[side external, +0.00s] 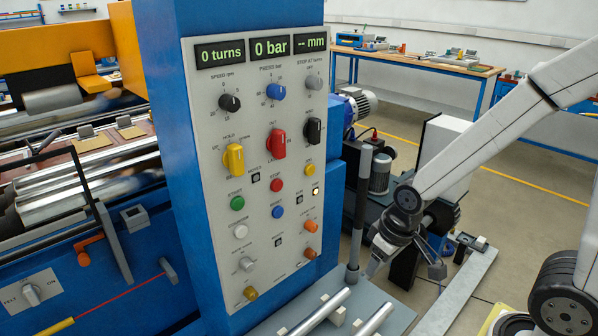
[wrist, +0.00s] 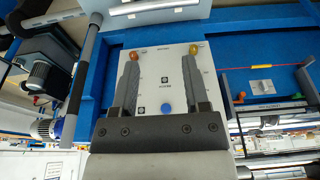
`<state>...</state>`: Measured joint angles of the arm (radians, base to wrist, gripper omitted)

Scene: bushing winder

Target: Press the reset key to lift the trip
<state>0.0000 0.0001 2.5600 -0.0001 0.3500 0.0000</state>
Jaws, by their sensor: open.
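The grey control panel (side external: 222,120) stands upright on a blue column. A round blue button (side external: 277,212), which I take as the reset key though its label is too small to read surely, sits below a red button (side external: 276,185) and right of a green one (side external: 237,203). In the wrist view the panel appears upside down, with the blue button (wrist: 166,108) near my gripper's palm edge. My gripper (side external: 405,272) is open and empty, right of the panel and apart from it. In the wrist view its fingers (wrist: 160,60) hide parts of the panel.
Displays (side external: 270,48) read 0 turns, 0 bar and dashes for mm. A dark upright post (side external: 361,210) stands between panel and gripper. Metal rods (side external: 320,312) lie below.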

